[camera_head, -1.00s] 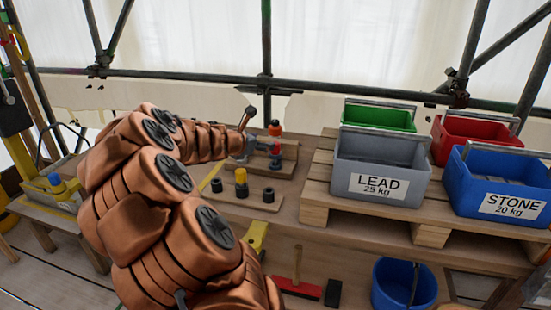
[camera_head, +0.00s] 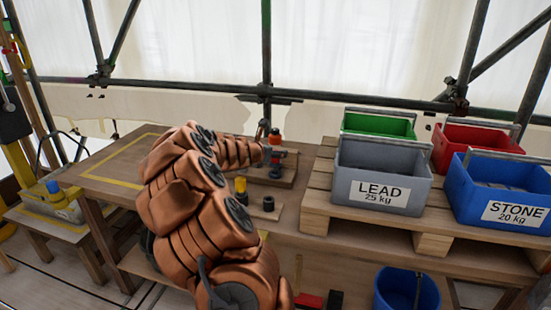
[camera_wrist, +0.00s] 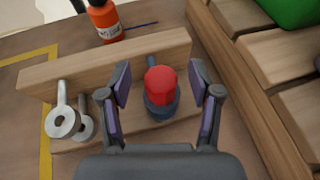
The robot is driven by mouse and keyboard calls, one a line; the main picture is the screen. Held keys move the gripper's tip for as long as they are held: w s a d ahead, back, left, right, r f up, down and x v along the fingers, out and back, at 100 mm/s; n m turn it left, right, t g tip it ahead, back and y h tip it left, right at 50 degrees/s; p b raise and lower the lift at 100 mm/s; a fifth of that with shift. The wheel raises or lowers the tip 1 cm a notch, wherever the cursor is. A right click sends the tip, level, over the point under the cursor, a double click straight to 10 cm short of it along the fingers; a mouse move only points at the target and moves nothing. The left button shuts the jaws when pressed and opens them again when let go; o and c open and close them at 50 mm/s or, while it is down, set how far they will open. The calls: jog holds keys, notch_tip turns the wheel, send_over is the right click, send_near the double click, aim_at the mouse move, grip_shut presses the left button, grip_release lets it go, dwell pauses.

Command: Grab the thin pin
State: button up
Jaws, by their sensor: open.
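My gripper (camera_wrist: 158,78) is open in the wrist view, its two fingers on either side of a red-capped dark cylinder (camera_wrist: 160,82) on a wooden rack (camera_wrist: 110,68). Whether the fingers are level with the cap or above it, I cannot tell. A short blue rod (camera_wrist: 152,60) shows behind the red cap. Which piece is the thin pin is not clear. In the head view my gripper is small and partly hidden by my arm, over the rack (camera_head: 284,180).
An orange bottle (camera_wrist: 104,18) stands behind the rack, with a thin blue stick (camera_wrist: 142,24) beside it. A pallet with the LEAD crate (camera_head: 380,170) stands right.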

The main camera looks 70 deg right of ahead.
jog(key=shift+s+d+f, duration=0.1)
jog(key=shift+d+f, duration=0.1)
jog(key=shift+d, duration=0.3)
grip_shut()
